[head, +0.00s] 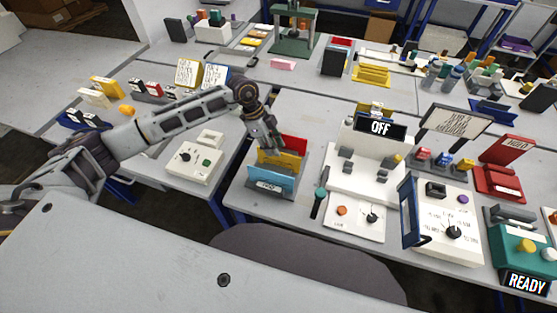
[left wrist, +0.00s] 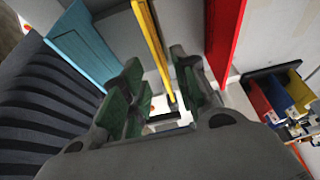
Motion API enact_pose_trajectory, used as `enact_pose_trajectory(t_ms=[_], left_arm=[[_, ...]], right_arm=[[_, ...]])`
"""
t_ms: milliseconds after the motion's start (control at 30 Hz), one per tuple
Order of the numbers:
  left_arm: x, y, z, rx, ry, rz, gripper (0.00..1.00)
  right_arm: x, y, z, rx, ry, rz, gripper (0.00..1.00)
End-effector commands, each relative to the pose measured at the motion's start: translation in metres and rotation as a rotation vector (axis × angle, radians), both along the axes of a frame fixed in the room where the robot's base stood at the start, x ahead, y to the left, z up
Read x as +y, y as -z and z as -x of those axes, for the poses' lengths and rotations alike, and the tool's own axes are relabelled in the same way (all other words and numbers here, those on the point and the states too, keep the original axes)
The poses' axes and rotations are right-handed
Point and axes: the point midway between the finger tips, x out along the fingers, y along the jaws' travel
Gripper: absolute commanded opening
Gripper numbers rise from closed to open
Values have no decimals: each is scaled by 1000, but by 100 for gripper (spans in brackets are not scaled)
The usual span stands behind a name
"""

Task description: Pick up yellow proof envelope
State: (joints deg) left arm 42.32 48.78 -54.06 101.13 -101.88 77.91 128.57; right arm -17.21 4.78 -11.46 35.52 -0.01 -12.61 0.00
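The yellow proof envelope (head: 281,161) stands upright in a small grey rack, between a blue envelope (head: 268,182) in front and a red envelope (head: 294,146) behind. My left gripper (head: 268,144) is just above the rack, pointing down. In the left wrist view, its green-padded fingers (left wrist: 163,86) are apart, one on each side of the yellow envelope (left wrist: 151,40), with a visible gap beside it. The blue envelope (left wrist: 82,45) is left of the fingers and the red envelope (left wrist: 226,35) right. My right gripper is not in view.
A white device with an OFF display (head: 381,127) stands to the right, with a teal-topped pen-like tool (head: 319,200) between. A dark chair back (head: 305,262) is in front of the table.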

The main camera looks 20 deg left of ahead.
Motion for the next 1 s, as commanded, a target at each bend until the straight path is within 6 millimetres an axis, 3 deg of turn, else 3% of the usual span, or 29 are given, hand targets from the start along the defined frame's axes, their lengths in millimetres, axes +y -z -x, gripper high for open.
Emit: enact_pose_trajectory(t_ms=[433,967,1000], left_arm=[[-17,40,0,2,1,1,29],[-18,43,0,1,-1,0,29],[-18,43,0,1,0,0,26]], right_arm=[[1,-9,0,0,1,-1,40],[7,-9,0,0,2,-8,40],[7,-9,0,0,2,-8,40]])
